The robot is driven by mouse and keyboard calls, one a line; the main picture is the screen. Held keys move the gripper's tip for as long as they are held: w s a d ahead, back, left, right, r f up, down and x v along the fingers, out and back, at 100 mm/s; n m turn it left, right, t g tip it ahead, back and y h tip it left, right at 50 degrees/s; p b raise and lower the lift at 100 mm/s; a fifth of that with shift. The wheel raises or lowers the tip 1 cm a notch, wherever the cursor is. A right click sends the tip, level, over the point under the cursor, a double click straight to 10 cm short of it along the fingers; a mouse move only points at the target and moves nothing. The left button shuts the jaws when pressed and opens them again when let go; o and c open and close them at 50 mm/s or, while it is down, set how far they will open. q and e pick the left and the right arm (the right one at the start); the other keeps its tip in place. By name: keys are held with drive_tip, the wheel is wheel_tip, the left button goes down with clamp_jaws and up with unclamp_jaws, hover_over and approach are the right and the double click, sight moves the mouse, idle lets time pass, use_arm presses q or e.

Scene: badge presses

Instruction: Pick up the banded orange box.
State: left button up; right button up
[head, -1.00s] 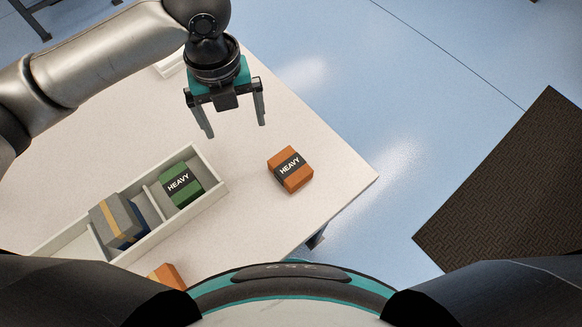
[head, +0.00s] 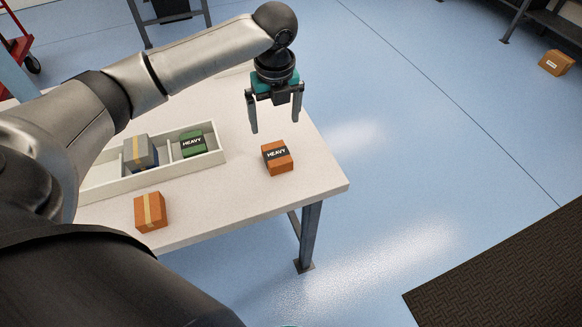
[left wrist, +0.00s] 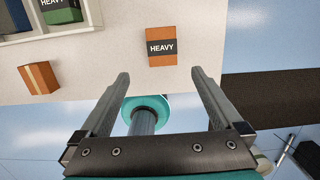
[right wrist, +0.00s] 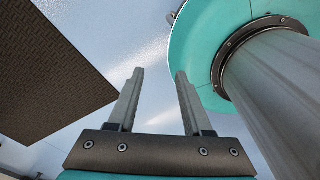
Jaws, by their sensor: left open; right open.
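An orange box with a black HEAVY band (head: 277,157) sits alone near the right end of the white table; it also shows in the left wrist view (left wrist: 161,47). A second orange box with a yellow tape strip (head: 151,212) sits near the table's front edge, and in the left wrist view at left (left wrist: 38,78). My left gripper (head: 275,125) is open and empty, above and apart from the HEAVY orange box; its fingers show in its wrist view (left wrist: 160,73). My right gripper (right wrist: 160,72) is open and empty, away from the boxes, and outside the head view.
A white divided tray (head: 215,158) on the table holds a green HEAVY box (head: 193,143) and a grey taped box (head: 140,152) over a blue one. Another orange box (head: 555,62) lies on the floor far right. A dark mat (head: 510,275) lies right. Floor between is clear.

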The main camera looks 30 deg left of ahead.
use_arm(q)
drive_tip(key=b, duration=0.2)
hover_over(276, 153)
drive_tip(key=f, duration=0.5)
drive_tip(key=s+f, duration=0.1)
drive_tip(key=f, duration=0.2)
drive_tip(key=shift+d+f, duration=0.2)
drive_tip(key=shift+d, duration=0.05)
drive_tip(key=shift+w+f+b, duration=0.15)
drive_tip(key=shift+f+b, duration=0.15)
drive_tip(key=shift+f, duration=0.55)
drive_tip(key=f, duration=0.1)
drive_tip(key=f+b, duration=0.1)
drive_tip(key=f, duration=0.2)
drive_tip(key=shift+w+a+f+b, duration=0.15)
drive_tip(key=shift+w+f+b, duration=0.1)
drive_tip(key=shift+w+b, duration=0.1)
use_arm(e)
drive_tip(key=f, duration=0.3)
drive_tip(key=a+f, duration=0.1)
drive_tip(key=shift+w+f, duration=0.2)
drive_tip(key=shift+w, duration=0.05)
use_arm(q)
clamp_jaws()
